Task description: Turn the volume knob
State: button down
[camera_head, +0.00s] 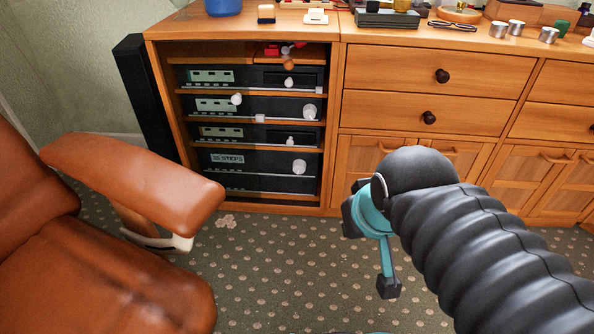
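A stack of black audio units sits on the shelves of the wooden cabinet. The bottom unit (235,176) has a display reading something like "35 STEPS" and a large white knob (299,166) at its right. Another large white knob (309,111) is on the second unit, and smaller white knobs show on several units. No label tells which one is the volume knob. My gripper (372,240) is teal and black, in front of the cabinet's lower doors and to the right of the units, apart from them. Its fingers are partly hidden by my arm, so its opening is unclear.
A brown leather chair (120,185) with its armrest stands at the left, close in front of the cabinet. A tall black speaker (145,98) is beside the cabinet. Small items crowd the cabinet top (285,27). Dotted green carpet (270,265) is open between chair and arm.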

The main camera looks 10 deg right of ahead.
aim_at(299, 165)
jog(key=z, duration=2)
jog(key=i, duration=1)
jog(key=u, duration=2.15)
